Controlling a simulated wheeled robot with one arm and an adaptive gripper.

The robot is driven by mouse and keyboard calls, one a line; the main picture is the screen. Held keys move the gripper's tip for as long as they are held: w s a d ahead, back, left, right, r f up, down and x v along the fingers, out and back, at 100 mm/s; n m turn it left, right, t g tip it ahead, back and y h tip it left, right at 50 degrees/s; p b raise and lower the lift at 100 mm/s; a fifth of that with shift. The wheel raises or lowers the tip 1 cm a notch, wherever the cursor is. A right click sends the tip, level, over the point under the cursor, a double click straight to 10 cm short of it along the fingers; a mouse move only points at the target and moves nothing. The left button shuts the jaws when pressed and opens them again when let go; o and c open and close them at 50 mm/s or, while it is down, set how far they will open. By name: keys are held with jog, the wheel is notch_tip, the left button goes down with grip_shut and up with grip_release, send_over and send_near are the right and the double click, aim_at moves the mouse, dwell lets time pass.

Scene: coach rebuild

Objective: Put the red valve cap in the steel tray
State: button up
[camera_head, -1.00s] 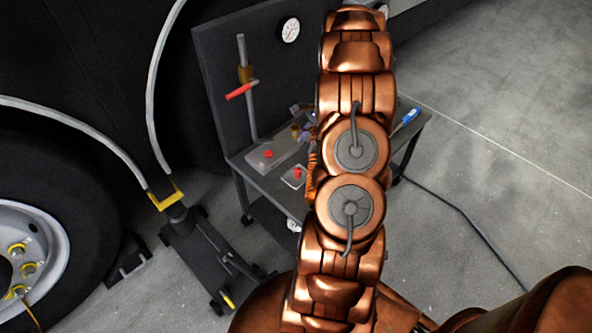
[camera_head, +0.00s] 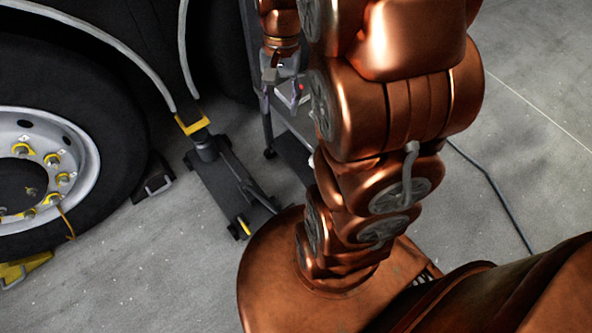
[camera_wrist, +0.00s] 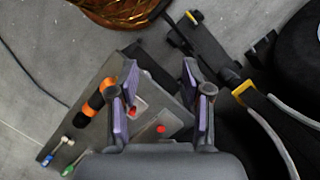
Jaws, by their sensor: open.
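In the wrist view my gripper (camera_wrist: 160,66) is open, its two purple-padded fingers spread above the dark cart top with nothing between the pads. Two red pieces show between the fingers in the picture. One red piece (camera_wrist: 160,129) is on a larger grey plate or tray (camera_wrist: 172,117). The other red piece (camera_wrist: 132,112) is by the left finger, on a small pale dish (camera_wrist: 141,104) partly hidden by that finger. I cannot tell which red piece is the valve cap. In the head view my gripper (camera_head: 283,80) is small and partly hidden by my arm.
The cart top (camera_wrist: 85,135) also holds an orange-and-black tool (camera_wrist: 100,98), a green-handled tool (camera_wrist: 68,170) and a pale-ended tool (camera_wrist: 64,141). A floor jack (camera_head: 225,180) stands beside the wheel (camera_head: 50,165). A cable (camera_head: 490,185) lies on open floor at right.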

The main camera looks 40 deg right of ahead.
jog(key=s+a+r+n+h, duration=0.1)
jog(key=s+a+n, duration=0.3)
jog(key=s, duration=0.4)
jog(key=s+a+r+n+h, duration=0.1)
jog(key=s+a+n, duration=0.3)
jog(key=s, duration=0.4)
jog(key=shift+s+a+n+g, duration=0.2)
jog(key=shift+a+n+g, duration=0.2)
jog(key=shift+n, duration=0.1)
jog(key=shift+r, duration=0.15)
notch_tip(320, 180, up, 16)
jog(key=w+t+p, duration=0.1)
jog(key=p, duration=1.4)
jog(key=shift+w, duration=0.1)
jog(key=shift+c, duration=0.7)
jog(key=shift+d, duration=0.1)
